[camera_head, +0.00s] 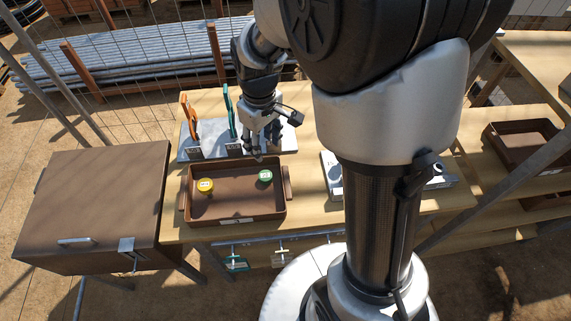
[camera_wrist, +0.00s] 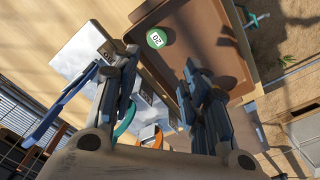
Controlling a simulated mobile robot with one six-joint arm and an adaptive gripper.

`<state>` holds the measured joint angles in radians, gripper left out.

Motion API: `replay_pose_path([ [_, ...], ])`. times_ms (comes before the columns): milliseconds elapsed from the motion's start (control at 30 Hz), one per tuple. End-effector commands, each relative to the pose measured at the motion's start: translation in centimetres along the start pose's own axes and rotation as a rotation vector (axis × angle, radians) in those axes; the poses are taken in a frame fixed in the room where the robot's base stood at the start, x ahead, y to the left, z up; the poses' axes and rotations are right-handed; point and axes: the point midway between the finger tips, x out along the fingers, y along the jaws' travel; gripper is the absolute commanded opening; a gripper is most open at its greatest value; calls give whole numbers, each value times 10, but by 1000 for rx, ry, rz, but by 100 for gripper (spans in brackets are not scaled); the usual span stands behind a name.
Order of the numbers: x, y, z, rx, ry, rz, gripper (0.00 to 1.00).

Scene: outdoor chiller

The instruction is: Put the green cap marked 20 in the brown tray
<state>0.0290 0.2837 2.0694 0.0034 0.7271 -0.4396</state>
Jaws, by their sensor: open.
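The green cap (camera_head: 265,175) lies inside the brown tray (camera_head: 235,203), toward its right side. In the wrist view the green cap (camera_wrist: 157,38) shows a white disc marked 20, on the floor of the brown tray (camera_wrist: 218,42) near one wall. A yellow cap (camera_head: 205,185) sits in the left part of the same tray. My gripper (camera_head: 256,153) is above the tray's back edge, behind the green cap and apart from it. In the wrist view my gripper (camera_wrist: 162,66) has its fingers spread with nothing between them.
Behind the tray stands a grey holder (camera_head: 216,130) with orange-handled (camera_head: 188,115) and teal-handled tools (camera_head: 230,112). A large brown lidded box (camera_head: 95,195) stands at left. Another brown tray (camera_head: 520,150) sits on the table at far right. My arm hides part of the table's middle.

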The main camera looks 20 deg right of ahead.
Motion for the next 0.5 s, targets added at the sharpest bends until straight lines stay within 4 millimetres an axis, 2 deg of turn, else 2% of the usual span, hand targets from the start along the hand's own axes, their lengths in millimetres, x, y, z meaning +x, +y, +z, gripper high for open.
replay_pose_path([
  [33, -27, -5, 9, 28, 34, 15, 42],
  [200, -92, -28, 52, 142, 124, 47, 42],
  [333, -126, -47, 90, 229, 197, 63, 42],
  [500, -148, -69, 136, 330, 279, 73, 42],
])
